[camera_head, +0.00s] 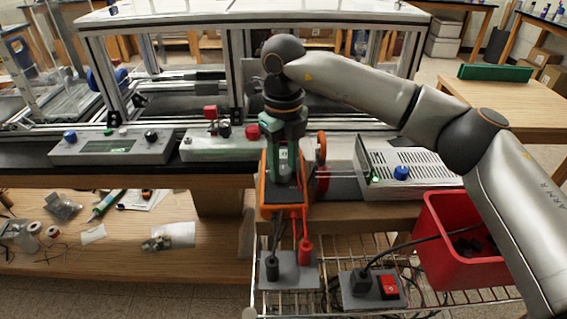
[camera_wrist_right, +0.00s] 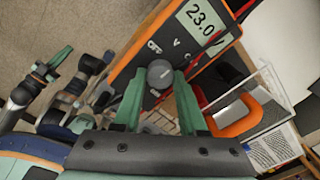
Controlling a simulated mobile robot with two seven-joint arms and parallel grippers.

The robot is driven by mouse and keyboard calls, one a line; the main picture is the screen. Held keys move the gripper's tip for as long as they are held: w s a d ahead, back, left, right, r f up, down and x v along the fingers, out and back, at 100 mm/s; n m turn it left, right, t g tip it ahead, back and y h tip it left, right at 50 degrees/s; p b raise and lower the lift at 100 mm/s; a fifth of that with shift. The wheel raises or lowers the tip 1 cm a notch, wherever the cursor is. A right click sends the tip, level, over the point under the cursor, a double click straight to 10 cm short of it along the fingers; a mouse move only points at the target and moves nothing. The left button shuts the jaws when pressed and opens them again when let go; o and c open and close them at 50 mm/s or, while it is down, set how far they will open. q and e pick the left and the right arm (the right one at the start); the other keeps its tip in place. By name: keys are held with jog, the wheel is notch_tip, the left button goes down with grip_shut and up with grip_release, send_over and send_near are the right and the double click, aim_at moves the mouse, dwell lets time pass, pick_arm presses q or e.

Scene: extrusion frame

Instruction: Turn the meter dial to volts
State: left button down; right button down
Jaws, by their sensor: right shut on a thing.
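The orange meter (camera_head: 268,192) stands upright on the bench edge in the head view, partly hidden by my right gripper (camera_head: 285,165). In the right wrist view, the meter's dark face (camera_wrist_right: 150,58) has a lit display (camera_wrist_right: 205,22) reading about 23.0, with OFF, V and C marks. The round grey dial (camera_wrist_right: 160,72) sits between the green fingertips of my right gripper (camera_wrist_right: 160,80), which is shut on it. I cannot make out the dial's pointer. Green finger-like parts, probably my left gripper (camera_wrist_right: 50,66), show small at the left of the wrist view; their opening is unclear.
Below the meter are a grey socket box (camera_head: 290,272) with black and red plugs and a box with a red switch (camera_head: 388,286). A red bin (camera_head: 460,250) stands right. A power supply (camera_head: 408,170) with a blue knob and a control box (camera_head: 112,148) flank the meter.

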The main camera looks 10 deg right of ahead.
aim_at(283, 170)
jog(key=shift+c, duration=2.3)
grip_release()
jog(key=shift+r, duration=0.1)
notch_tip(283, 170, up, 12)
jog(key=shift+r, duration=0.2)
